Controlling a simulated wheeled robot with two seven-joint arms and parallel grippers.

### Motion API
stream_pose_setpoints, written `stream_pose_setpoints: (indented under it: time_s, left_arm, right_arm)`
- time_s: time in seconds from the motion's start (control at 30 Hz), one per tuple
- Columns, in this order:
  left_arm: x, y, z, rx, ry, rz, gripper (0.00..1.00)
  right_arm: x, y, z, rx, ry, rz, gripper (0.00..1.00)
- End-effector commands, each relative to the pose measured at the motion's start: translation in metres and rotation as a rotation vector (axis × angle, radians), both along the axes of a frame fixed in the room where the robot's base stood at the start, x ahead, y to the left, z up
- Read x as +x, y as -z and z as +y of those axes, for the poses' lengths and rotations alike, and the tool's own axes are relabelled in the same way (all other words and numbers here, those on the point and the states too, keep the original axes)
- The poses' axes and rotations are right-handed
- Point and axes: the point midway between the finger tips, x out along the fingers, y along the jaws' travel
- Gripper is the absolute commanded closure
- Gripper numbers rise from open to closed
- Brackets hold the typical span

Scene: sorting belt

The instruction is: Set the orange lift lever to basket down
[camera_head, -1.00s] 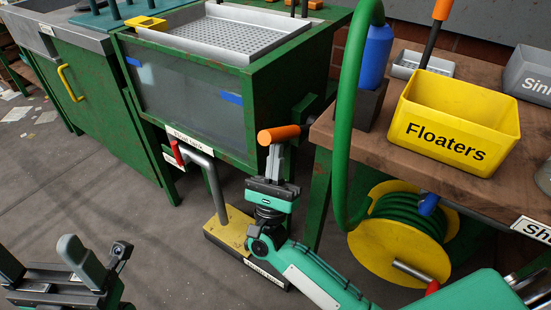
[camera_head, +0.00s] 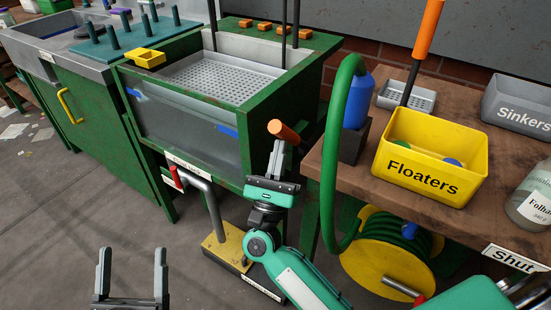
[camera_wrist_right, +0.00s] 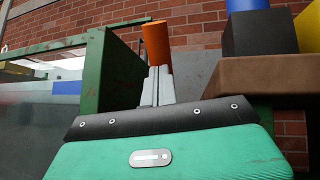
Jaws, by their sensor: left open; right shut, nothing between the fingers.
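The orange lift lever (camera_head: 286,132) is at the right side of the green tank stand, its grip tilted in the head view. It shows in the right wrist view (camera_wrist_right: 156,42) just above and behind my fingertips. My right gripper (camera_head: 277,152) is shut and empty, pointing up beneath the lever; whether it touches the grip I cannot tell. The perforated grey basket (camera_head: 222,80) sits inside the tank, below its rim, with the inner back wall showing above it. My left gripper (camera_head: 132,268) is open and empty at the bottom left, over the floor.
The wooden bench (camera_head: 330,160) stands close to the right of the lever, with the yellow Floaters box (camera_head: 418,180) on it. A green hose (camera_head: 335,150) and yellow reel (camera_head: 385,250) are beside my right arm. A pedal with red-tipped grey pipe (camera_head: 205,190) stands below the tank.

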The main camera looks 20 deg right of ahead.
Motion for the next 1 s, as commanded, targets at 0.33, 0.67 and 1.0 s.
stream_pose_setpoints:
  time_s: [0.33,0.67,1.0]
  left_arm:
    - [0.003,0.014,-0.005,0.019,0.012,0.079,0.20]
    - [0.002,0.012,-0.003,0.015,0.009,0.058,0.20]
    - [-0.016,-0.041,0.016,-0.062,-0.035,-0.269,0.20]
  right_arm:
    - [0.004,-0.011,-0.005,-0.001,0.000,-0.004,1.00]
    - [0.004,-0.008,-0.004,-0.002,0.000,-0.003,1.00]
    - [0.004,0.006,0.004,-0.001,0.001,-0.003,1.00]
